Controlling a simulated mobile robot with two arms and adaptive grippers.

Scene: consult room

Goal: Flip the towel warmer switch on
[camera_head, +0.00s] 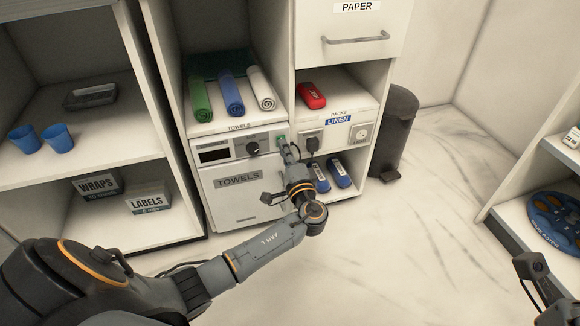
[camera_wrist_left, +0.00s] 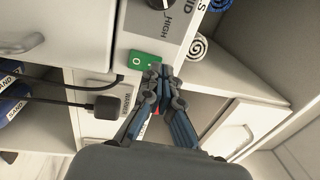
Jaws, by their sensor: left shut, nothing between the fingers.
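The towel warmer (camera_head: 220,178) is a white unit with a TOWELS door, a dark display and a knob (camera_head: 253,147). Its green switch (camera_head: 281,139) sits at the right end of the control strip. In the left wrist view the green switch (camera_wrist_left: 143,60) shows a white O mark, partly covered by my fingertips. My left gripper (camera_head: 286,142) is shut and empty, its tips at the switch; I cannot tell if they touch. In the wrist view the left fingertips (camera_wrist_left: 160,73) meet at the switch's edge.
Rolled towels (camera_head: 231,94) lie above the warmer. A black plug (camera_head: 312,144) with a cable is just right of the switch, also in the wrist view (camera_wrist_left: 106,107). A dark bin (camera_head: 397,130) stands at right; the floor in front is clear.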

